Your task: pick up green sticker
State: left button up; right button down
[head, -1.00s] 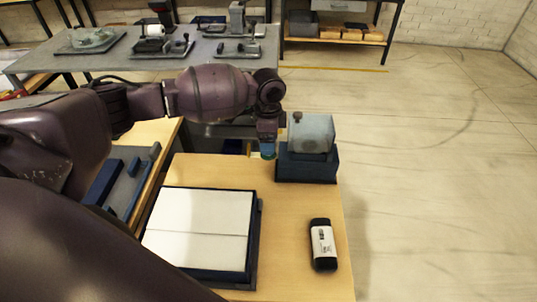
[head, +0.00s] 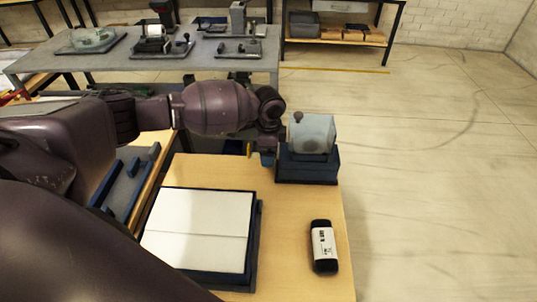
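My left arm comes in from the left, and its gripper (head: 267,157) points down just left of a grey-white box-shaped device with a knob (head: 312,133). That device sits on a dark blue base (head: 309,167) at the far right corner of the wooden table. The fingertips are small and partly hidden, so I cannot tell whether they are open or shut. I cannot make out a green sticker. A small yellow piece (head: 249,148) shows just left of the gripper. My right gripper is not in view.
A flat white package or board (head: 200,218) lies in a dark blue tray (head: 256,235) on the wooden table (head: 290,225). A black device with a white label (head: 322,246) lies at the right edge. A grey bench (head: 210,65) with equipment stands behind.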

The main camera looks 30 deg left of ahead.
pick_arm(q)
jog(key=shift+f, duration=0.15)
dwell(0.3)
jog(key=c, duration=0.7)
jog(key=shift+c, duration=0.2)
